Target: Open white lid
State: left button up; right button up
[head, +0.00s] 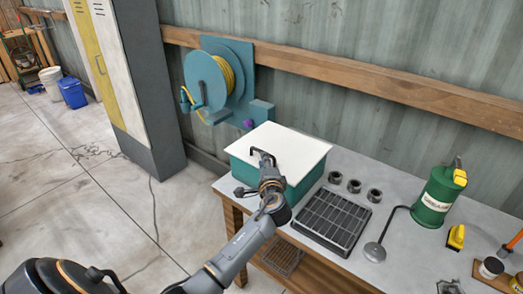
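The white lid (291,146) lies flat on top of a teal box (304,186) at the table's left end. It looks closed. My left gripper (246,171) is at the box's front edge. Its fingers are spread apart, one over the lid's top near its front edge, the other lower, in front of the box's side. I cannot tell whether either finger touches the lid or box. The gripper and wrist hide part of the box's front. My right gripper is not in view.
The grey-topped table (407,190) carries a black grid tray (332,220), several small dark rings, a green canister (437,195) and a yellow-handled tool (456,237) to the right. A teal hose reel (212,82) hangs on the wall behind. Open floor lies to the left.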

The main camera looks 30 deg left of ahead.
pick_arm(q)
jog(key=x, duration=0.4)
jog(key=shift+w+a, duration=0.15)
jog(key=shift+x, duration=1.1)
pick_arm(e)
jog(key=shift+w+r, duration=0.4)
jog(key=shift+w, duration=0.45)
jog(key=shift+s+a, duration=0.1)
pick_arm(q)
grip_shut()
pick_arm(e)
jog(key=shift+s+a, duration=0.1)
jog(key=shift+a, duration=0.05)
